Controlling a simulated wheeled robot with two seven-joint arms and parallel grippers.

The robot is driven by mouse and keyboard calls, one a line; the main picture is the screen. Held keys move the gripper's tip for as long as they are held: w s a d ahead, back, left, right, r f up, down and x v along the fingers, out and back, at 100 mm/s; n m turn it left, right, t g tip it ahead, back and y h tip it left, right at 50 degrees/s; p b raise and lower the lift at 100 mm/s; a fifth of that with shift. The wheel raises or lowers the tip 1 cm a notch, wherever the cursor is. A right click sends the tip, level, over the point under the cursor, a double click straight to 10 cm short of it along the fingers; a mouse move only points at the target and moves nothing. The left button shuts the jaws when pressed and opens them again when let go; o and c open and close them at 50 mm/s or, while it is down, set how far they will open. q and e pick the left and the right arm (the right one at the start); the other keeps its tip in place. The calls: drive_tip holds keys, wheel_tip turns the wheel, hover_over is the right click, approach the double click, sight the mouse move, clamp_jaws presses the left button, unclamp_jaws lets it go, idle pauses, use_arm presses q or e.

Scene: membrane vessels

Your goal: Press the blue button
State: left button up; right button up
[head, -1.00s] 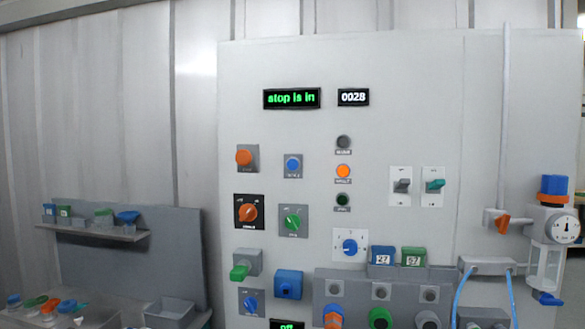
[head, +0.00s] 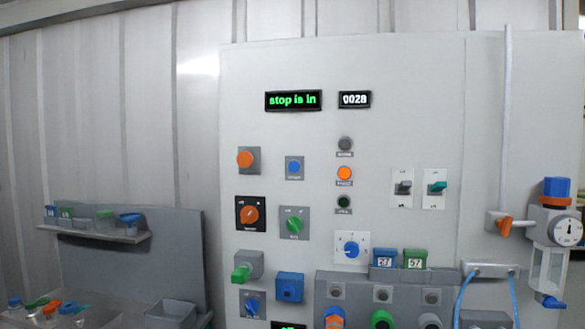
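The blue button (head: 294,167) is a round blue cap on a small grey plate, in the upper left part of the light grey panel (head: 420,120). It sits right of an orange round button (head: 245,159) and above a green knob (head: 294,225). Nothing covers it. The display (head: 293,100) above reads "stop is in" in green, and a smaller display (head: 355,99) reads 0028. Neither of my grippers shows in the head view.
An orange lamp (head: 344,173) and two toggle switches (head: 403,188) are right of the button. A grey ledge with blue and green boxes (head: 414,258) juts out below. A shelf (head: 100,235) with small vessels stands at left. Space before the button is clear.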

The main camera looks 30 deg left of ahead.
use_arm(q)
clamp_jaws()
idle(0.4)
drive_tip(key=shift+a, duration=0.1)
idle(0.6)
